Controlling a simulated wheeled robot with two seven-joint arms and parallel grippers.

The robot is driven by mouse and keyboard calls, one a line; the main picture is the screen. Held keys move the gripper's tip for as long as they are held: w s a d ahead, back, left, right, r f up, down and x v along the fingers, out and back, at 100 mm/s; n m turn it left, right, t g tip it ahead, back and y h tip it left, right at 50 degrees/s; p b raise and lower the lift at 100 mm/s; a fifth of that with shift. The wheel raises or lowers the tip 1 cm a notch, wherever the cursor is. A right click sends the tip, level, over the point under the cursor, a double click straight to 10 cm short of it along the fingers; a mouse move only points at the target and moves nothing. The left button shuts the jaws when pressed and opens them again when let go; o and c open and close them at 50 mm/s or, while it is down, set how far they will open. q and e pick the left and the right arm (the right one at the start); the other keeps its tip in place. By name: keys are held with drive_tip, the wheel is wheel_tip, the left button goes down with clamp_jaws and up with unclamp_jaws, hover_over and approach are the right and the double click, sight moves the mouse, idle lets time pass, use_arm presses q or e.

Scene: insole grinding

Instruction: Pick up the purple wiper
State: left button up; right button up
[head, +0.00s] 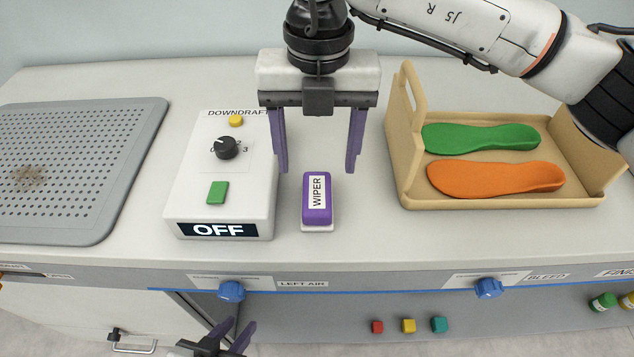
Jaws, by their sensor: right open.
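The purple wiper (317,206) stands on the white bench, with a white base and a label reading WIPER on its top. My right gripper (313,165) is open and empty. It points down over the bench just behind the wiper, with its purple fingers spread wider than the wiper and not touching it. My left gripper (237,333) is low at the bottom edge, in front of the bench. Its two purple fingers show a gap between them and nothing in it.
The downdraft control box (222,185), reading OFF, stands close left of the wiper. A tan tray (480,203) with a green insole (480,137) and an orange insole (495,178) is at right. A perforated grey plate (75,170) lies at left. Blue knobs (231,291) line the front edge.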

sight(317, 191)
drive_tip(key=shift+w+d+f, duration=0.1)
drive_tip(key=shift+d+f, duration=0.1)
drive_tip(key=shift+f, duration=0.15)
wheel_tip(317, 191, down, 4)
drive_tip(key=shift+r, duration=0.2)
drive_tip(key=f, duration=0.2)
drive_tip(key=f+p, duration=0.1)
drive_tip(key=f, duration=0.2)
drive_tip(key=shift+w+a+f, duration=0.2)
drive_tip(key=shift+f, duration=0.15)
drive_tip(key=c, duration=1.1)
drive_tip(key=shift+c, duration=0.7)
drive_tip(key=shift+r, duration=0.15)
wheel_tip(317, 191, up, 10)
drive_tip(key=shift+f+b, duration=0.1)
drive_tip(key=shift+b, duration=0.2)
